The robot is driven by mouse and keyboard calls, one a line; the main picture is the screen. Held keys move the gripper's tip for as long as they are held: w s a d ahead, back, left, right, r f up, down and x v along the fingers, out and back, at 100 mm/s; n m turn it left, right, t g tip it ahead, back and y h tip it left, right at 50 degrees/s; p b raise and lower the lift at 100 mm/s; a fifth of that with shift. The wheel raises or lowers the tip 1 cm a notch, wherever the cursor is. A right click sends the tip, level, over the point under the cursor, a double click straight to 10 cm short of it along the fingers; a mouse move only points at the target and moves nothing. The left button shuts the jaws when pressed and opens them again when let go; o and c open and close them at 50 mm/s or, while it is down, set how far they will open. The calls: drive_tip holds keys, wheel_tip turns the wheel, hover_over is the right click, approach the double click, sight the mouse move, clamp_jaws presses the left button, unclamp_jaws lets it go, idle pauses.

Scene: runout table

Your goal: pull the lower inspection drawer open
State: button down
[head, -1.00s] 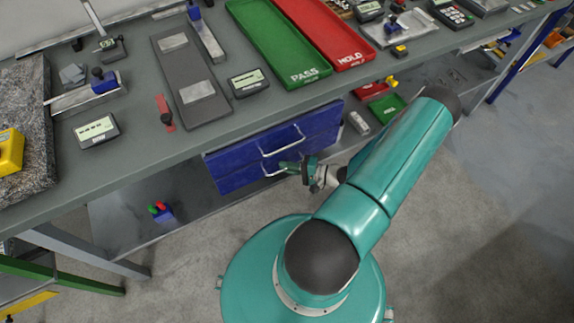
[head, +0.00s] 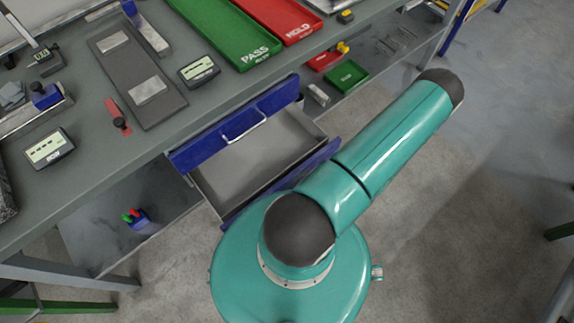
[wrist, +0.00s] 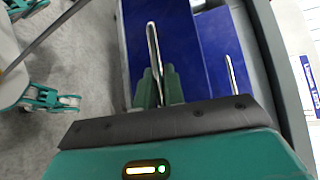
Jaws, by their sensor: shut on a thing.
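The lower inspection drawer (head: 247,166) stands pulled well out from under the bench, and its grey inside looks empty. Its blue front (head: 318,159) is partly covered by my arm. The upper drawer (head: 192,153) is shut, with a bare metal handle (head: 243,126). In the wrist view, my gripper (wrist: 159,88) has its green fingers closed around the metal handle (wrist: 152,40) of the lower drawer's blue front (wrist: 187,60). The upper drawer's handle (wrist: 232,74) shows to the right. My gripper is hidden behind my arm in the head view.
The bench top (head: 85,190) holds a green PASS tray (head: 215,30), a red HOLD tray and digital gauges. The lower shelf (head: 95,235) carries small coloured items (head: 135,218) and a small green tray (head: 347,76).

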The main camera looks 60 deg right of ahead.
drive_tip(key=shift+s, duration=0.25)
drive_tip(key=c, duration=1.5)
unclamp_jaws()
drive_tip(key=v, duration=1.3)
drive_tip(key=shift+s+d+r, duration=0.15)
drive_tip(key=shift+s+r, duration=0.05)
drive_tip(key=shift+s, duration=0.1)
